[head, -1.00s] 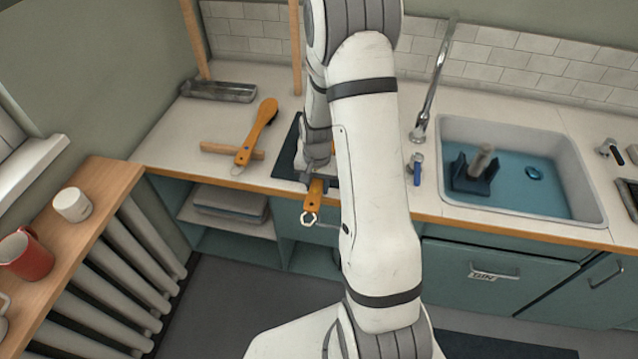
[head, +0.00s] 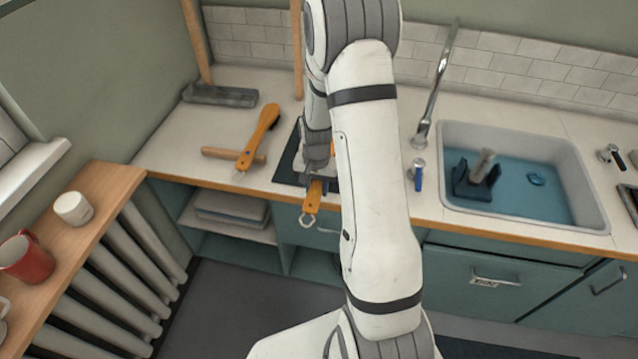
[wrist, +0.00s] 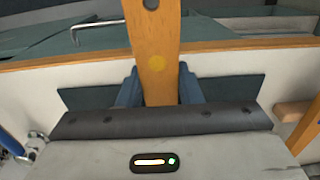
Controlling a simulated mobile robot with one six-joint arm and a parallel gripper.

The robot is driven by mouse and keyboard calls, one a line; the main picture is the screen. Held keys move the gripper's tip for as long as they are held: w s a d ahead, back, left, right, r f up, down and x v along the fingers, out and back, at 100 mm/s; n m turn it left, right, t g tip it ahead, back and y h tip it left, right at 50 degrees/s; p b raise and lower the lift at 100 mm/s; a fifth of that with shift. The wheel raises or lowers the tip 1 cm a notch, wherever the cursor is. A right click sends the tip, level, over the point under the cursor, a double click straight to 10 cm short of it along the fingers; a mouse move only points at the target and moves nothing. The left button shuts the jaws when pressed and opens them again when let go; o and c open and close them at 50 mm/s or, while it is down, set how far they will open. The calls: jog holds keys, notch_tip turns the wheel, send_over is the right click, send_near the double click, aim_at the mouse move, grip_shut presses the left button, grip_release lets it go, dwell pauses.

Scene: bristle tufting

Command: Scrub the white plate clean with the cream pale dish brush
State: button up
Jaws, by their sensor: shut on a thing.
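My gripper (wrist: 160,92) is shut on a brush with an orange-brown wooden handle (wrist: 154,45), which stands between its blue fingers in the wrist view. A yellow dot marks the handle. In the head view the handle's end (head: 311,203), with a pale ring at its tip, sticks out over the counter's front edge. My arm hides the brush's head, so its bristles and colour cannot be told. The gripper is over a dark mat (head: 288,168) on the counter. No white plate shows in either view; my arm covers part of the mat.
Another orange-handled brush (head: 262,131) leans across a wooden bar (head: 222,153) on the counter, left of the mat. A grey tray (head: 221,95) lies behind it. The sink (head: 592,200) on the right holds a blue object with a grey peg (head: 482,170). A tap (head: 420,130) stands between.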

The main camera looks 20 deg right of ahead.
jog(key=shift+s+a, duration=0.2)
jog(key=shift+s, duration=0.15)
jog(key=shift+w, duration=0.1)
jog(key=shift+w+d, duration=0.65)
jog(key=shift+w, duration=0.2)
jog(key=shift+s+a, duration=0.65)
jog(key=shift+s, duration=0.3)
